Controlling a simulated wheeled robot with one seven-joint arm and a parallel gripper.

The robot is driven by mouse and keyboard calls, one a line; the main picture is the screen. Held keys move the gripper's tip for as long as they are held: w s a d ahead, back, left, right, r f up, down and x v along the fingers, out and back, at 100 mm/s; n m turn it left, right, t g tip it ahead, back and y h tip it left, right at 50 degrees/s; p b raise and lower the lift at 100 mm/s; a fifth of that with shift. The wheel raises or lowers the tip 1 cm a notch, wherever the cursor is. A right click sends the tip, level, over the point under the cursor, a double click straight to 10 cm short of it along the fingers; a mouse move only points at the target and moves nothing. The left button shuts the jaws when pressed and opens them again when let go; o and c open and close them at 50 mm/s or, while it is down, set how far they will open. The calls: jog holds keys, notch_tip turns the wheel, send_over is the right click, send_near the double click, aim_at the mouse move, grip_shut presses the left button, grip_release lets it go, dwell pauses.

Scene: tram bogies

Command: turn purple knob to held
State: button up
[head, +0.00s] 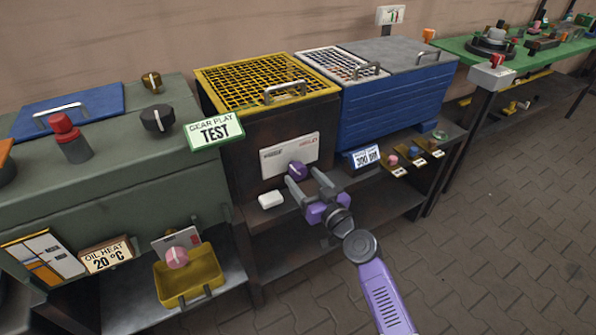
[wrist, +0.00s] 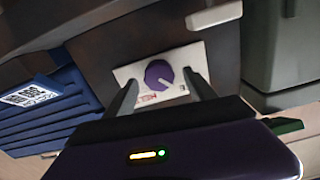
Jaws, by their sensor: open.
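The purple knob (head: 297,171) sits on a white plate (head: 276,158) on the dark front of the yellow-grated unit. The plate has a dark marking at left and a red one at right in the head view, both too small to read surely. In the wrist view the knob (wrist: 157,73) carries a pale pointer line towards the lower right, away from the red marking. That view is roughly upside down against the head view. My gripper (head: 304,178) is open in front of the knob. In the wrist view its fingers (wrist: 160,80) appear on either side of it; contact cannot be told.
A white block (head: 271,200) lies on the ledge below left of the knob. A blue ribbed bin (head: 395,102) stands to the right, with small knobs (head: 392,160) on the shelf before it. A yellow tray (head: 187,284) is lower left. The paved floor at right is clear.

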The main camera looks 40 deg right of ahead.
aim_at(301, 174)
jog(key=shift+x, duration=1.8)
jog(key=shift+s, duration=0.1)
jog(key=c, duration=1.4)
